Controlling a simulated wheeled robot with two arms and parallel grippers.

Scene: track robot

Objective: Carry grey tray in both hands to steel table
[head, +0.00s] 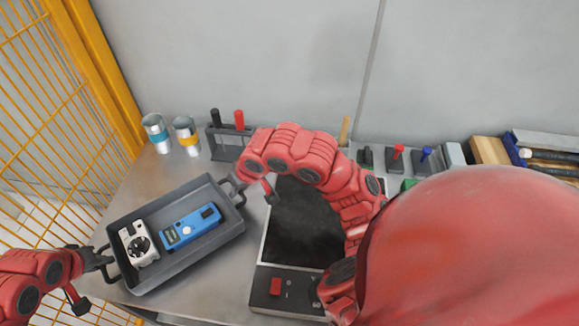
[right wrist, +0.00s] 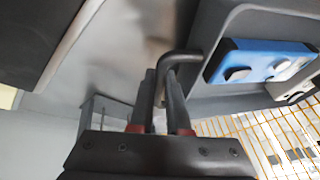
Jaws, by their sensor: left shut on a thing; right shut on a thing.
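The grey tray (head: 195,258) lies at an angle at the left end of the steel table (head: 215,292) in the head view. It holds a blue device (head: 190,228) and a white device with a dark round part (head: 137,245). My left gripper (head: 98,259) is shut on the tray's left handle. My right gripper (head: 238,187) is shut on the right handle, mostly hidden by its own arm. In the right wrist view its fingers (right wrist: 163,88) close around the dark handle, beside the tray wall. I cannot tell whether the tray touches the table.
Two metal cans (head: 156,132) and a dark rack with black and red handles (head: 228,135) stand behind the tray. A black-topped device with a red switch (head: 300,230) is right of it. Yellow mesh fencing (head: 45,100) borders the left. Tools and boxes line the back right.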

